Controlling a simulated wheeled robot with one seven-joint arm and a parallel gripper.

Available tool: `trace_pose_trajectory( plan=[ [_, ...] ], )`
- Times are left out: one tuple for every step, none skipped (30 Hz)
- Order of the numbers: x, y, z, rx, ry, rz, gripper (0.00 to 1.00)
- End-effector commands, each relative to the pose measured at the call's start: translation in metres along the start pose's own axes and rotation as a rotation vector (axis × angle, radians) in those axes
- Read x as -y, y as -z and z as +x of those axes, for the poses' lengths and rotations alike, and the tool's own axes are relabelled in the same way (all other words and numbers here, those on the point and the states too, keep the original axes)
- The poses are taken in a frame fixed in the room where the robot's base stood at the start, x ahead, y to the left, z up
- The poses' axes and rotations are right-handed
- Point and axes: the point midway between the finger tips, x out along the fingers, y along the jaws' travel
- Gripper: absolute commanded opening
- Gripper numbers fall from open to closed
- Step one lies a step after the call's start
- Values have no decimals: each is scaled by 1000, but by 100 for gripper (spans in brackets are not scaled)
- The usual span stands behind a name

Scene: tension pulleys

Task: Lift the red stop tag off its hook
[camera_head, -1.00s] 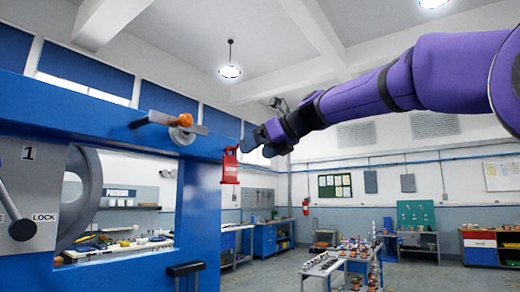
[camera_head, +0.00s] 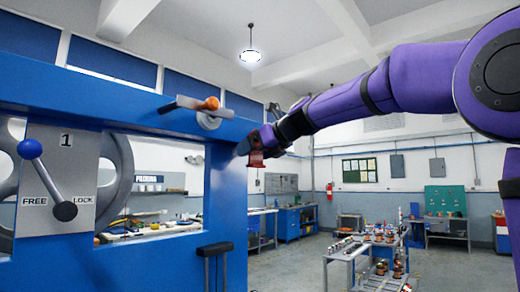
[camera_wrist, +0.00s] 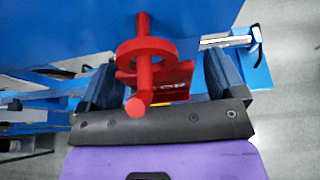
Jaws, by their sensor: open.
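The red stop tag (camera_head: 257,158) hangs at the right end of the blue frame's beam in the head view, largely covered by my gripper (camera_head: 250,147). In the wrist view the tag (camera_wrist: 172,80), with part of its white lettering showing, lies between the two dark fingers of my open gripper (camera_wrist: 160,75). The tag's red ring (camera_wrist: 148,47) is around a red hook rod (camera_wrist: 143,22). I cannot tell whether either finger touches the tag.
The blue frame (camera_head: 225,190) stands close behind the tag. An orange-knobbed lever (camera_head: 209,104) sits on the beam to the left. A blue-knobbed lever (camera_head: 45,180) is on a FREE/LOCK plate. A cluttered bench (camera_head: 365,255) stands farther back; the floor is open.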

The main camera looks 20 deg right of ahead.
Motion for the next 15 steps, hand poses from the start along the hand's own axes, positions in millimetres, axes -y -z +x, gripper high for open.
trace_pose_trajectory(
  plan=[
    [0,0,0,0,0,0,89],
    [0,0,0,0,0,0,89],
    [0,0,0,0,0,0,89],
    [0,0,0,0,0,0,89],
    [0,0,0,0,0,0,89],
    [0,0,0,0,0,0,80],
    [0,0,0,0,0,0,73],
    [0,0,0,0,0,0,66],
    [0,0,0,0,0,0,57],
    [0,0,0,0,0,0,50],
    [0,0,0,0,0,0,43],
    [0,0,0,0,0,0,36],
    [0,0,0,0,0,0,36],
    [0,0,0,0,0,0,36],
    [0,0,0,0,0,0,36]
  ],
)
